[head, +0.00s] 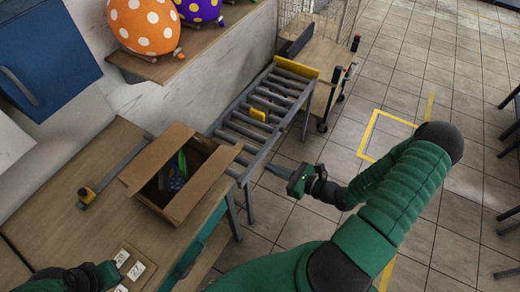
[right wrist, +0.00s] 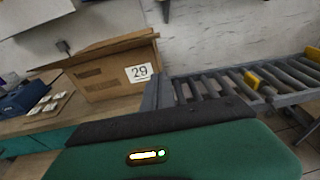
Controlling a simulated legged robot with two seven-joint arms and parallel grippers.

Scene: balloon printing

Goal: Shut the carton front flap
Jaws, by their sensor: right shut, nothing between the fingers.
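The brown carton (head: 161,201) stands on the wooden table, and its top is partly open. One long flap (head: 155,158) slopes along its left side and another (head: 205,184) stands along its right side. A green item and a dark blue dotted item show inside. I cannot tell which flap is the front one. My right gripper (head: 272,168) is shut and empty, right of the carton and apart from it, pointing left. In the right wrist view the carton (right wrist: 108,84) bears a "29" label. My left gripper (head: 98,274) is at the bottom left, its fingers unclear.
A roller conveyor (head: 236,128) with yellow parts runs away behind the carton. Number cards (head: 128,266) lie on the table (head: 55,205) near its front edge. A shelf (head: 150,69) with dotted balloons is above.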

